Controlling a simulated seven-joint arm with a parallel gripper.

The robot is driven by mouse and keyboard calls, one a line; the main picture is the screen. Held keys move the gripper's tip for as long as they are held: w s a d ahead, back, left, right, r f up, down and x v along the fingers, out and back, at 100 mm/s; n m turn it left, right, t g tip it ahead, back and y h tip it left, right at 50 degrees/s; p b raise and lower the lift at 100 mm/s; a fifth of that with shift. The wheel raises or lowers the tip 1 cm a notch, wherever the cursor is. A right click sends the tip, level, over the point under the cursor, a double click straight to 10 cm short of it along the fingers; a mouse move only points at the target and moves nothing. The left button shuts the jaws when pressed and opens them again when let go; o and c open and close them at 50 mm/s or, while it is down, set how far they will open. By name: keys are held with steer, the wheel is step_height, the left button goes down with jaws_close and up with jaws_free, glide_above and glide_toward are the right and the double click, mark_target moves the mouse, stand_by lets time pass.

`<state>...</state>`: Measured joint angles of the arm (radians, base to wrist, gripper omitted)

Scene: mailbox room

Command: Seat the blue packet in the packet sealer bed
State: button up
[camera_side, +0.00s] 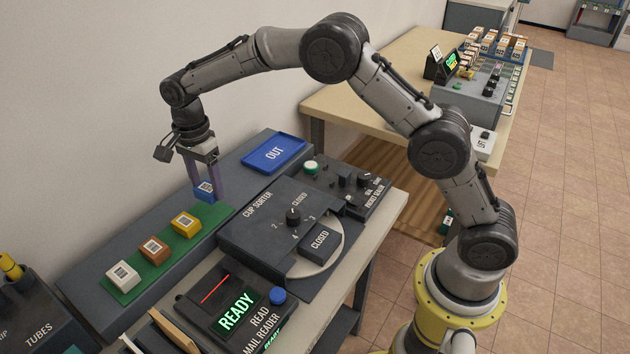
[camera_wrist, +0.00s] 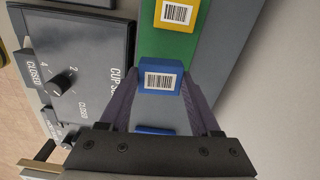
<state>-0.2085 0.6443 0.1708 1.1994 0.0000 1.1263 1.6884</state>
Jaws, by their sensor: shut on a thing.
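The blue packet (camera_side: 205,190), a small block with a white barcode label, is at the far end of the green strip in the side view. My gripper (camera_side: 206,186) points down and is shut on it. In the wrist view the blue packet (camera_wrist: 160,78) sits between the two fingertips, label facing the camera. I cannot tell whether it touches the strip or hangs just above. The packet sealer (camera_side: 350,187) is a dark panel with knobs and a pale green button, to the right of my gripper. Its bed is not clearly made out.
A blue OUT tray (camera_side: 273,153) lies behind. The cup sorter (camera_side: 265,222) stands between strip and sealer. The mail reader (camera_side: 235,306) is in front.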

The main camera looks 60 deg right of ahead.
mark_target(329, 177)
steer(key=s+d+n, duration=0.1)
steer(key=d+n, duration=0.1)
steer(key=d, duration=0.2)
steer(key=s+d+n, duration=0.1)
steer(key=d+n, duration=0.2)
steer(key=d, duration=0.2)
steer(key=s+d+n, duration=0.1)
steer(key=d+n, duration=0.1)
steer(key=d, duration=0.3)
steer(key=shift+s+d+f, duration=0.2)
steer(key=shift+s, duration=0.15)
steer(key=s+d+n, duration=0.3)
steer(key=d, duration=0.1)
steer(key=s+d+n, duration=0.3)
steer(key=d, duration=0.1)
steer(key=s+d+f+n, duration=0.1)
steer(key=s+d+n, duration=0.2)
steer(key=d, duration=0.2)
steer(key=shift+s+n, duration=0.3)
steer(key=shift+s, duration=0.1)
steer(key=shift+s+d+f, duration=0.15)
steer(key=shift+s, duration=0.05)
steer(key=shift+f, duration=1.95)
steer(key=shift+f, duration=0.2)
steer(key=shift+f, duration=0.35)
steer(key=shift+f, duration=0.45)
steer(key=o, duration=1.5)
steer(key=shift+c, duration=0.2)
